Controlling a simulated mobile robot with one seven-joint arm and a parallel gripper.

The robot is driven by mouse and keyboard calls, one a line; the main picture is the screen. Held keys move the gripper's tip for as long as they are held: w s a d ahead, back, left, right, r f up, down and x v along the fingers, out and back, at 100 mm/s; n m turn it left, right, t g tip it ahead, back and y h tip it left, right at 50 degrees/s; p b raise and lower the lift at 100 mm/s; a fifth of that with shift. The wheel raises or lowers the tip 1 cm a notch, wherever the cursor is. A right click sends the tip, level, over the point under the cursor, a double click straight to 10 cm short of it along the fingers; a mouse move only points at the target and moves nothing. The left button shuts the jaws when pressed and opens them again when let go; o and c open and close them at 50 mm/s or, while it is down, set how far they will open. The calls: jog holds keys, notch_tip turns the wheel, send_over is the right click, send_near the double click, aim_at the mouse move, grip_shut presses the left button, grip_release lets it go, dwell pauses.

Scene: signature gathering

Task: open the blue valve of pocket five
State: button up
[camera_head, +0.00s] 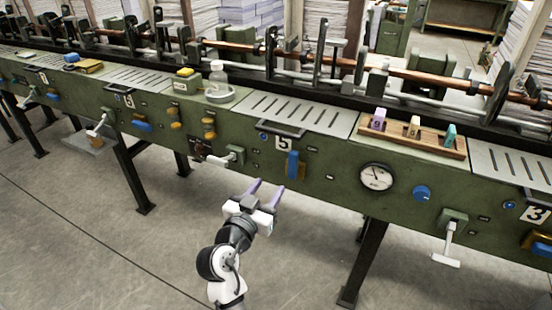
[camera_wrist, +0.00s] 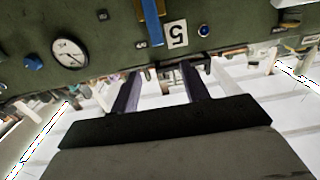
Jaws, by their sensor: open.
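The number 5 plate (camera_head: 283,143) is on the green machine front, and it also shows upside down in the wrist view (camera_wrist: 177,33). The blue valve (camera_head: 292,163) is an upright blue handle just right of and below the plate, with an orange part partly hidden behind it. The blue handle also shows at the top of the wrist view (camera_wrist: 152,20). My gripper (camera_head: 267,188) is open and empty. It is below and left of the blue handle in the head view, apart from it. Its two fingers point toward the panel in the wrist view (camera_wrist: 160,75).
A round gauge (camera_head: 377,177) and a blue knob (camera_head: 421,193) are right of the valve. A white-ended lever (camera_head: 225,158) sticks out to its left. A wooden rack (camera_head: 411,133) with coloured blocks stands on top. Machine legs (camera_head: 362,262) stand below, with open floor in front.

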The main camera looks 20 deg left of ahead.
aim_at(292, 158)
jog(key=w+p, duration=0.1)
jog(key=w, duration=0.3)
jog(key=w+p, duration=0.1)
jog(key=w, duration=0.3)
jog(key=w+p, duration=0.1)
jog(key=w, duration=0.3)
jog(key=shift+w+d, duration=0.15)
jog(key=shift+d, duration=0.2)
jog(key=shift+w+f+p, duration=0.15)
jog(key=shift+w+p, duration=0.25)
jog(key=shift+w, duration=0.35)
jog(key=shift+c, duration=0.2)
grip_shut()
